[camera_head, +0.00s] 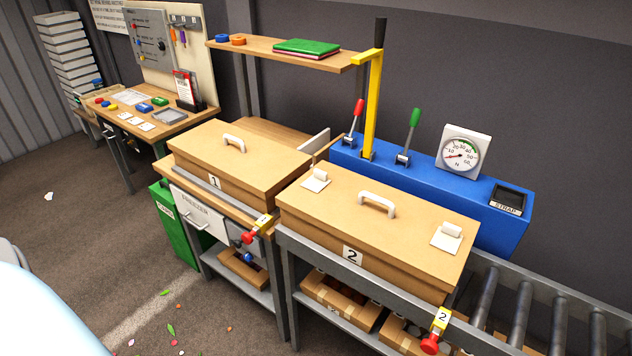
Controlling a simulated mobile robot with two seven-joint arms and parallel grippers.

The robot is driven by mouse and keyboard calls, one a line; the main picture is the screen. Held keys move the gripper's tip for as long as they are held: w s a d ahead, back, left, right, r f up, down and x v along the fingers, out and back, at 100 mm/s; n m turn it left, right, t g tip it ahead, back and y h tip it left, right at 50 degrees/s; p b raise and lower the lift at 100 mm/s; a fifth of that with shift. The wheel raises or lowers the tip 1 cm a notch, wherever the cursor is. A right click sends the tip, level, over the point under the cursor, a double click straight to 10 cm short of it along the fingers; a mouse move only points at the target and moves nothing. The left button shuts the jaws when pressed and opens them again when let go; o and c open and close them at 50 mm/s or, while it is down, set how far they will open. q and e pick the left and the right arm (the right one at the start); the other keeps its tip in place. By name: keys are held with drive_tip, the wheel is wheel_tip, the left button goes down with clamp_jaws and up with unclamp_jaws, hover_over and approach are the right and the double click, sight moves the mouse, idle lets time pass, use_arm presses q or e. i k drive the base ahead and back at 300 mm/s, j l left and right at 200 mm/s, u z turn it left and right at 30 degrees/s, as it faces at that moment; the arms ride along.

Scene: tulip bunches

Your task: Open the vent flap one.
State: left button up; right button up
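I see no part clearly marked as vent flap one. A closed brown box marked 1 (240,160) has a white lid handle (234,143). A yellow tag (263,224) above a red knob (249,237) sits at its front right corner; its number is hard to read. A closed brown box marked 2 (375,235) stands to the right. Its lid has a handle (377,205) and two white plates with raised tabs, one at left (316,182) and one at right (446,238). Whether these plates are flaps I cannot tell. Neither gripper is in view.
A blue unit (500,220) with a red lever (356,112), a green lever (412,125) and a dial (463,152) stands behind box 2. A roller conveyor (555,325) runs right. A workbench (170,122) stands at the back left. The left foreground floor has free room.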

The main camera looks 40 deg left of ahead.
sight(319, 180)
drive_tip(key=u, duration=0.6)
drive_tip(key=i+j+u, duration=0.1)
drive_tip(key=u, duration=0.25)
drive_tip(key=i+j+u, duration=0.15)
drive_tip(key=j+u, duration=0.2)
drive_tip(key=i+j+u, duration=0.1)
drive_tip(key=u, duration=0.25)
drive_tip(key=i, duration=0.05)
